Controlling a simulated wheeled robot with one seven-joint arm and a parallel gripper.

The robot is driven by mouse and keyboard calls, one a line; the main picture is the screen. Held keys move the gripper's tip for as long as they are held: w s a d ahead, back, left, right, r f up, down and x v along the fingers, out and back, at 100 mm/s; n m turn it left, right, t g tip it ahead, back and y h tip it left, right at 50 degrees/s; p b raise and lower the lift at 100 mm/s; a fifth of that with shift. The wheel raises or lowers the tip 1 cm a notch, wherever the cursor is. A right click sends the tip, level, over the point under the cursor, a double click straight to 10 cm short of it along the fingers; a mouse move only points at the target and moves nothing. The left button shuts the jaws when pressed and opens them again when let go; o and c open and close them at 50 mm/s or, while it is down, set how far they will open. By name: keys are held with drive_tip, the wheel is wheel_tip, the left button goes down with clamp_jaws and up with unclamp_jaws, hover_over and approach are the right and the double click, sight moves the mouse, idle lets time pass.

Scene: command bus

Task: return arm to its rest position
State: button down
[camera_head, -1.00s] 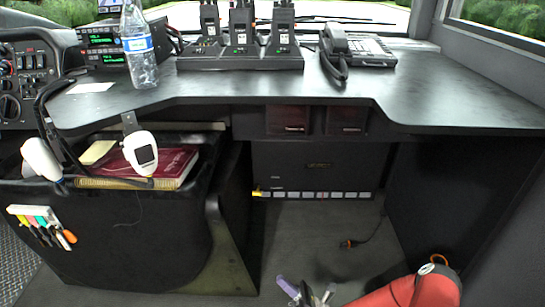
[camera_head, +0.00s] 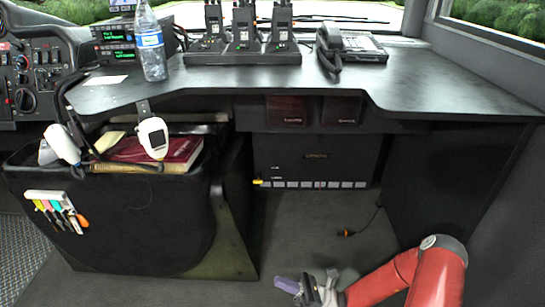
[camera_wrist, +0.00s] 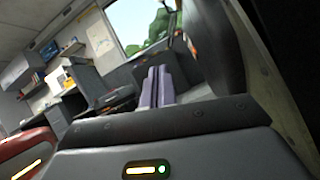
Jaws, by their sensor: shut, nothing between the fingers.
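My gripper (camera_head: 282,284) is low at the bottom of the head view, over the floor, with my red arm bent to its right. Its purple-grey fingers show in the wrist view (camera_wrist: 157,86), side by side and shut with nothing between them. The gripper is apart from the desk and the black bin. The wrist view looks along the fingers toward the vehicle's interior.
The black desk (camera_head: 440,85) carries a water bottle (camera_head: 150,45), several radios (camera_head: 243,35) in a charger and a desk phone (camera_head: 350,45). A black bin (camera_head: 120,225) with a red book (camera_head: 165,150) stands left. Open floor (camera_head: 300,230) lies between; a dark panel stands right.

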drive_tip(key=s+d+r+n+t+h+p, duration=0.1)
drive_tip(key=s+d+r+n+h, duration=0.3)
drive_tip(key=r+n+h, duration=0.3)
drive_tip(key=s+d+r+n+t+h+p, duration=0.1)
drive_tip(key=s+d+r+n+h, duration=0.3)
drive_tip(key=r, duration=1.2)
drive_tip(key=s+d+r+n+t+h+p, duration=0.1)
drive_tip(key=s+d+r+n+h+p, duration=0.2)
drive_tip(key=s+r+n+h, duration=0.3)
wheel_tip(320, 180, up, 6)
drive_tip(key=d+n+h, duration=0.1)
drive_tip(key=n+h, duration=0.4)
drive_tip(key=h, duration=0.2)
drive_tip(key=shift+s+r+n+t, duration=0.25)
drive_tip(key=shift+s+n+t, duration=0.05)
drive_tip(key=shift+s, duration=0.05)
